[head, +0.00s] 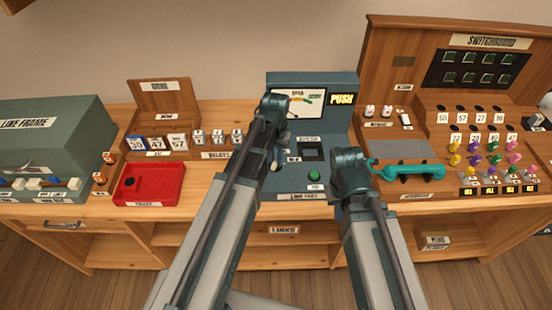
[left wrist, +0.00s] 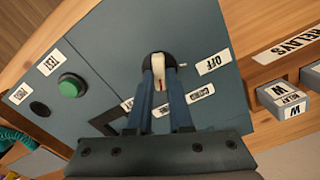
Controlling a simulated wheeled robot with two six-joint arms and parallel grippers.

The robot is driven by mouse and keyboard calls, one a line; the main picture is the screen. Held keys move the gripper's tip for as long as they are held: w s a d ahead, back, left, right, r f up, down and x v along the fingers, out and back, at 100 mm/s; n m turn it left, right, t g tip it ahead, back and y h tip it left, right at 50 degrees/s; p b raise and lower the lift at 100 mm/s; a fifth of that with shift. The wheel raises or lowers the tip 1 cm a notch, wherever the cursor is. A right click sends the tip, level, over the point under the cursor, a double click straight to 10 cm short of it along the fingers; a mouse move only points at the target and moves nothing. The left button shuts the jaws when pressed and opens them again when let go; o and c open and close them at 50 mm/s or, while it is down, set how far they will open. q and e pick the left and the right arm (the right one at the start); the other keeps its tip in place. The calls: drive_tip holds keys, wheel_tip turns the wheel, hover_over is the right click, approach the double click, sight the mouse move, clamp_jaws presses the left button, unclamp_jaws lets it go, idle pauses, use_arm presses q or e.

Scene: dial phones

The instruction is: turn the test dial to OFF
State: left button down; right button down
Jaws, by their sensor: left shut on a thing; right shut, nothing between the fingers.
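The test dial (left wrist: 159,62) is a small pale knob with a red mark, on the blue-grey test panel (left wrist: 110,50). My left gripper (left wrist: 160,78) is shut on the knob in the left wrist view, one blue finger on each side. The OFF label (left wrist: 213,62) is just right of the knob there. Other labels lie below it, partly hidden by the fingers. Which label the knob points at is not clear. In the head view my left gripper (head: 275,162) is at the panel's left side, and my arm covers the dial. My right gripper (head: 337,213) is mostly hidden by its arm.
A green button (head: 314,175) and a dark square recess (head: 313,151) are right of the dial. A teal handset (head: 408,170) lies right of my right arm. Relay blocks (head: 216,138) stand close to the left; a red tray (head: 150,184) is further left.

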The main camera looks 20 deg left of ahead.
use_arm(q)
drive_tip(key=n, duration=0.4)
drive_tip(key=shift+a+n, duration=0.1)
drive_tip(key=shift+n, duration=0.2)
drive_tip(key=n, duration=0.4)
drive_tip(key=shift+n, duration=0.3)
drive_tip(key=n, duration=0.4)
drive_tip(key=shift+s+a+n, duration=0.1)
drive_tip(key=shift+a+n, duration=0.05)
drive_tip(key=shift+n, duration=0.15)
drive_tip(key=n, duration=0.4)
drive_tip(key=shift+s+n, duration=0.1)
drive_tip(key=shift+n, duration=0.5)
drive_tip(key=c, duration=0.8)
unclamp_jaws()
